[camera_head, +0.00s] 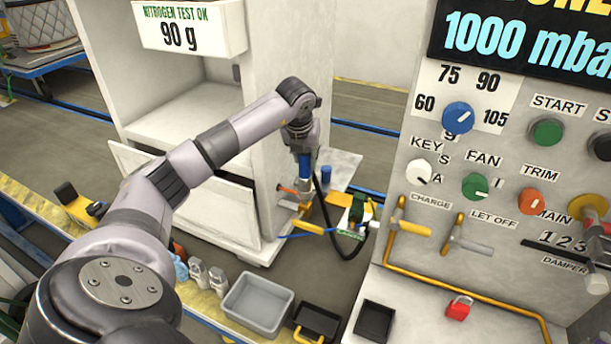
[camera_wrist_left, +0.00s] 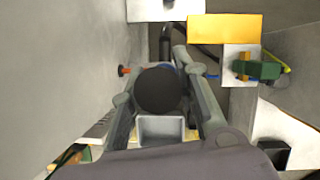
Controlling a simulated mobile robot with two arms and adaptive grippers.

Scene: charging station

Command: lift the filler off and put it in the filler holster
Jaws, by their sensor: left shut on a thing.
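My left gripper (camera_head: 304,150) reaches in beside the white cabinet and points down. It is shut on the filler, whose blue body (camera_head: 305,168) shows just below the fingers. In the left wrist view the two fingers of my left gripper (camera_wrist_left: 163,95) stand on either side of the filler's round dark top (camera_wrist_left: 158,90). A black hose (camera_head: 352,248) curves down close by and loops to the right. The filler's lower end is partly hidden among orange and silver fittings, and I cannot tell whether it touches them. I cannot make out the filler holster for certain.
The white cabinet (camera_head: 290,50) stands close to the left of the gripper. A control panel (camera_head: 440,140) with knobs and levers rises at the right. A grey bin (camera_head: 258,302) and black trays (camera_head: 374,320) lie in front. A green-and-white device (camera_head: 352,216) sits just right of the gripper.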

